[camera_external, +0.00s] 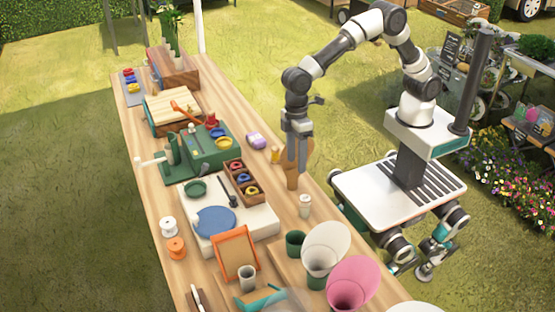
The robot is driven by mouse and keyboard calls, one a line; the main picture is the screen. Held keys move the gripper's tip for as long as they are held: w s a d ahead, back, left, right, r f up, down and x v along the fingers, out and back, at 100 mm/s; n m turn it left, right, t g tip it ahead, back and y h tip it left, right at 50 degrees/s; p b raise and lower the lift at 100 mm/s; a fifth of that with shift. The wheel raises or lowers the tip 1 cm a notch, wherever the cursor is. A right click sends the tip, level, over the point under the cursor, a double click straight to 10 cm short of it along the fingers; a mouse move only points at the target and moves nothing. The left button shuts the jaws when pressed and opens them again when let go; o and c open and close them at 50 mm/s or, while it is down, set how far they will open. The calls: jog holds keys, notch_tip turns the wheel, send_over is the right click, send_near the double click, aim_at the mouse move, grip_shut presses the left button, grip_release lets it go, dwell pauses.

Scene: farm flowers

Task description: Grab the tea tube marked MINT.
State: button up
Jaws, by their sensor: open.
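My gripper (300,162) points down over the right edge of the long wooden table, near its middle. Its jaws are open. A brown upright object (292,181) stands directly below and partly behind the gripper, which hides some of it; I cannot tell whether they touch. A small pale cylinder with a light top (305,206) stands nearer the camera, apart from the gripper. A small yellow-orange cylinder (275,155) stands just left of the gripper. No MINT marking is readable on any of them, so I cannot tell which is the tea tube.
A green machine (208,155) and a box of coloured rings (241,183) stand left of the gripper. A green cup (295,242), a white cone (326,245) and a pink cone (352,280) crowd the near end. Grass lies right of the table (330,212).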

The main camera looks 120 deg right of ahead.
notch_tip(320, 180, up, 2)
jog(key=h, duration=0.2)
send_over(308, 199)
jog(key=shift+g, duration=0.3)
notch_tip(308, 199, down, 12)
jog(key=shift+r, duration=0.1)
jog(key=shift+w+d+f+b, duration=0.1)
jog(key=shift+w+d+f, duration=0.05)
jog(key=shift+f, duration=0.75)
jog(key=shift+w+d+f+b, duration=0.1)
jog(key=shift+f+b, duration=0.05)
jog(key=shift+f, duration=0.8)
jog(key=shift+w+d+f+b, duration=0.1)
jog(key=shift+w+d+f, duration=0.05)
jog(key=shift+f, duration=0.75)
jog(key=shift+c, duration=0.4)
jog(key=c, duration=1.1)
